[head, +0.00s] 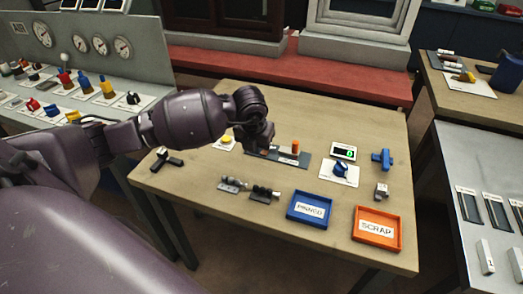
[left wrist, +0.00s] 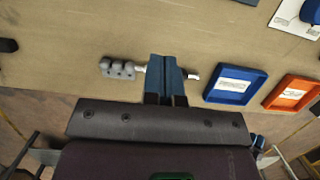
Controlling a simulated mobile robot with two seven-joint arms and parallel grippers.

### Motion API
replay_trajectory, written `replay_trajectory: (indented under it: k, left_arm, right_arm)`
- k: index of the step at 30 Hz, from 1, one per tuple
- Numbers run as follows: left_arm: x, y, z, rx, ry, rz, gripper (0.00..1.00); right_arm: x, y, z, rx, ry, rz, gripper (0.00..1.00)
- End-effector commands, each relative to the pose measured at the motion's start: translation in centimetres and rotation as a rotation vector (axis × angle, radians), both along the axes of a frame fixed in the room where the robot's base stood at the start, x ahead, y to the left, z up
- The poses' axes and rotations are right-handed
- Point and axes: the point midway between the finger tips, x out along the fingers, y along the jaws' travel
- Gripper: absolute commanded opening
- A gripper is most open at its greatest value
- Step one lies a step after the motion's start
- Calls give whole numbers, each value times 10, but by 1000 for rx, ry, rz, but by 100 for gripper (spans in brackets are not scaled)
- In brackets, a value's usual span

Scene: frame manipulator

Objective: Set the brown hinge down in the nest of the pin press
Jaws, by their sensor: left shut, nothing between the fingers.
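The pin press (head: 303,160) is a dark flat plate in the middle of the table in the head view, with an orange upright cylinder (head: 295,146) on it. My left gripper (head: 262,148) is over the plate's left end and hides that part. A small brownish patch shows under it; I cannot tell whether this is the brown hinge in the nest. In the left wrist view my left gripper's fingers (left wrist: 166,82) are together with nothing between them. A grey hinge (head: 233,184) and a black one (head: 264,193) lie nearer the front edge. My right gripper is not in view.
A blue PINNED tray (head: 309,209) and an orange SCRAP tray (head: 377,228) stand at the front right. A blue knob on a white card (head: 341,173), a blue part (head: 382,159) and a grey part (head: 381,191) are to the right. A black part (head: 165,159) lies left.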

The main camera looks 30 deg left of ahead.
Motion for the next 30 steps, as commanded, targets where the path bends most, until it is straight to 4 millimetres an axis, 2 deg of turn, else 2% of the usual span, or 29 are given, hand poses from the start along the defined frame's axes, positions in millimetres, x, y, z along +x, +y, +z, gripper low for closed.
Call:
replay_trajectory:
  k: [17,22,30]
  left_arm:
    - [21,4,-96,-3,5,-2,0]
    - [45,10,-93,-3,1,-3,0]
    - [60,14,-92,-3,1,-3,0]
  right_arm:
    - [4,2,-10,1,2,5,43]
    - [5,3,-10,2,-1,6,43]
    - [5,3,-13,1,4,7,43]
